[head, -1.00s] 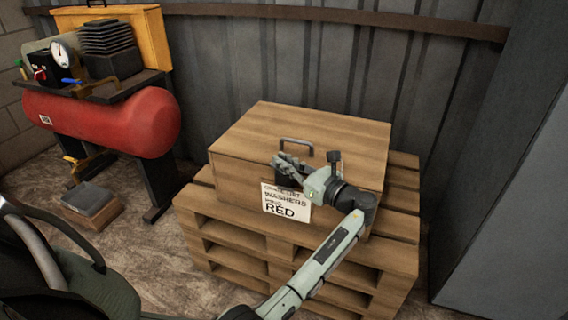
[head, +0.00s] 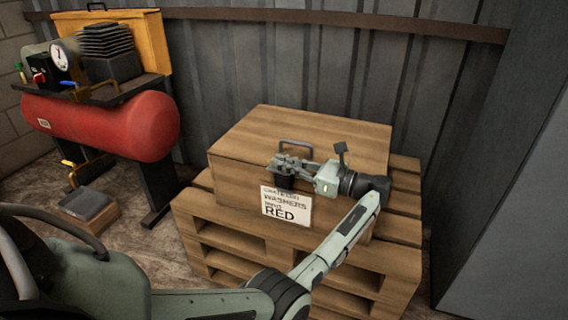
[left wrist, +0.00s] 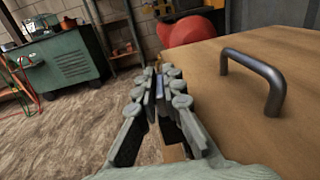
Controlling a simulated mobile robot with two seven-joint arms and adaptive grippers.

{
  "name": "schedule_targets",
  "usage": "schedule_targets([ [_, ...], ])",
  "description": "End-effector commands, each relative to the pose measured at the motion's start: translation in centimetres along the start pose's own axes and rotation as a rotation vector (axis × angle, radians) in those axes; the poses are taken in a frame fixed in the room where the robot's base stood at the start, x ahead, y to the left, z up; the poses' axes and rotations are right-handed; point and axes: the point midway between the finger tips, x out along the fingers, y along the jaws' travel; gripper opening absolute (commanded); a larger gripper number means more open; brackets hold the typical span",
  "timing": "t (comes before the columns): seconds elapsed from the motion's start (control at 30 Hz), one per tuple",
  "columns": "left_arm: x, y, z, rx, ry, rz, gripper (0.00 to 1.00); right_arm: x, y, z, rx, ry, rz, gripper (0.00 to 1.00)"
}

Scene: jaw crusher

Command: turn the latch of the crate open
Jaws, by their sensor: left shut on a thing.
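The wooden crate (head: 335,150) sits on a pallet, its lid down, with a metal handle (head: 296,146) on top. The handle shows large at the right of the left wrist view (left wrist: 262,75). My left gripper (head: 278,165) lies almost level at the crate's upper front edge, reaching in from the right. Its fingers (left wrist: 158,90) are shut on the latch (left wrist: 158,88), a dark metal piece mostly hidden between them. A dark part (head: 285,182) shows just below the fingers in the head view. How far the latch is turned I cannot tell. My right gripper is not in view.
A white label (head: 286,206) reading RED is on the crate's front. The pallet (head: 300,262) stands on the floor before a corrugated wall. A red compressor tank (head: 105,122) is at the left and a grey panel (head: 510,200) at the right.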

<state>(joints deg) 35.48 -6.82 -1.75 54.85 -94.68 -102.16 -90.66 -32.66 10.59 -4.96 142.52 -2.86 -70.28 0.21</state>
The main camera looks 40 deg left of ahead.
Motion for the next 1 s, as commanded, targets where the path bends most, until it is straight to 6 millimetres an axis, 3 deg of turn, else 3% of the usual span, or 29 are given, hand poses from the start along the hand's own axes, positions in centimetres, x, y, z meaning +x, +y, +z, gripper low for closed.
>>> schedule_targets([
  [0.07, 0.2, 0.1, 0.0, 0.000, -0.001, 0.004, 0.00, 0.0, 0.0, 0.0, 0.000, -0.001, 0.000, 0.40],
  [0.1, 0.2, 0.1, 0.0, 0.000, -0.001, 0.004, 0.12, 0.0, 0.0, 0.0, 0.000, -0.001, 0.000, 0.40],
  [0.23, 0.1, 0.1, 0.0, 0.000, 0.000, 0.003, 0.28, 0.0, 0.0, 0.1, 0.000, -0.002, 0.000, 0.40],
  [0.6, -0.4, 0.0, 0.0, 0.001, 0.001, 0.000, 0.29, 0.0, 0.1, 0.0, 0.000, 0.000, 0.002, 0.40],
  [0.77, -2.8, -0.1, 0.0, 0.000, 0.001, -0.003, 0.29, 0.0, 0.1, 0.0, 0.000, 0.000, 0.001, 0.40],
  [1.0, -7.9, -0.1, 0.0, 0.002, 0.001, -0.002, 0.29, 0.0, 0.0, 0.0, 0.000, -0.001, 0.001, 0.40],
])
